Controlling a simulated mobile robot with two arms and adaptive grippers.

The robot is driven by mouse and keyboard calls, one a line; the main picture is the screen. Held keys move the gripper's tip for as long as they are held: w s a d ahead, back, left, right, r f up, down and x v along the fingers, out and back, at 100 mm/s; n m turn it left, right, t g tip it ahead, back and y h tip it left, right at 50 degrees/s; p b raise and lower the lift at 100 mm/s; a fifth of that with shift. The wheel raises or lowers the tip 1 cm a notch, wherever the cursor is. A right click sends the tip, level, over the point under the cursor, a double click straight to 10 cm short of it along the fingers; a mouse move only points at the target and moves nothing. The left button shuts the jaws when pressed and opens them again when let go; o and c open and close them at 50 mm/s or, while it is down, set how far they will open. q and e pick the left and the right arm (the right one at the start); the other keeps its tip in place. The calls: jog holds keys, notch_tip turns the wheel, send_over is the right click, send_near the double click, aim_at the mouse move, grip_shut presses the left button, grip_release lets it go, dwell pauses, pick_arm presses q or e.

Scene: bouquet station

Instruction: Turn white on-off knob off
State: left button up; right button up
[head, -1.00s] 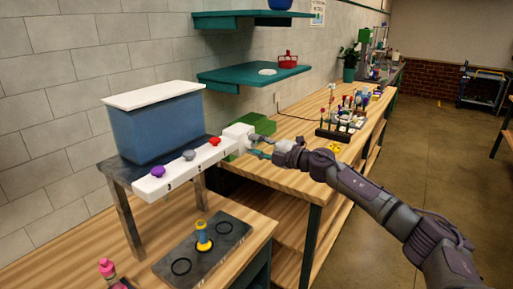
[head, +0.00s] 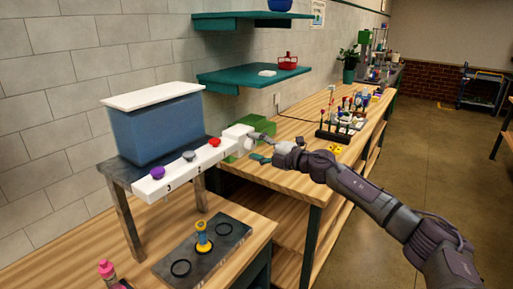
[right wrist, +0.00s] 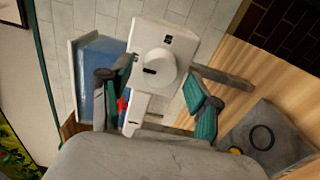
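The white on-off knob (right wrist: 158,68) is round with a dark slot and sits on the end face of a white manifold box (right wrist: 180,38). In the head view the box (head: 236,134) ends a long white bar, and the knob's face is turned away there. My right gripper (head: 259,147) is at this end of the box. In the right wrist view my right gripper (right wrist: 158,84) is open, with one teal-padded finger on each side of the knob. Both fingers look apart from it. My left gripper is not in view.
The white bar carries red (head: 214,142), grey (head: 189,155) and purple (head: 157,172) knobs. A blue tank (head: 157,128) with a white lid stands behind it. A green block (head: 241,149) lies beside the box. A rack of flowers (head: 340,126) stands further along the bench.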

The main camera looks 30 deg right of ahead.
jog(key=v, duration=1.2)
dwell(0.6)
